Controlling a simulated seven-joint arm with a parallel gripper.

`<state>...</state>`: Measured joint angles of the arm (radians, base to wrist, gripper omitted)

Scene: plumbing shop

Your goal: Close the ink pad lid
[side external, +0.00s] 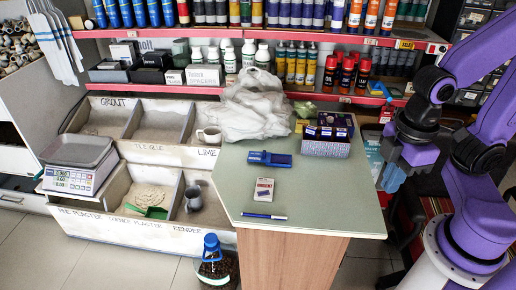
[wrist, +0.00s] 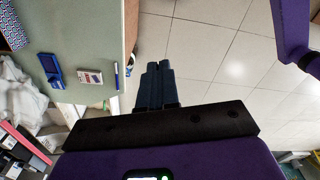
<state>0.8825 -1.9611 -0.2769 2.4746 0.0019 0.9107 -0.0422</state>
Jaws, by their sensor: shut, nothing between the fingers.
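A small blue ink pad (side external: 270,158) lies on the green-topped counter (side external: 325,195). It shows two blue parts, one darker, and looks open, but the lid's exact angle is too small to tell. It also shows in the wrist view (wrist: 51,69), at the left. My gripper (side external: 390,186) is at the counter's right side, well apart from the ink pad. In the wrist view my gripper (wrist: 159,63) has its blue fingers side by side, shut and empty, with floor behind them.
A card packet (side external: 264,185) and a blue pen (side external: 264,216) lie in front of the ink pad. A patterned box (side external: 327,146) stands at the counter's back right. A white plastic bag (side external: 255,105) is behind left. The counter's right front is clear.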

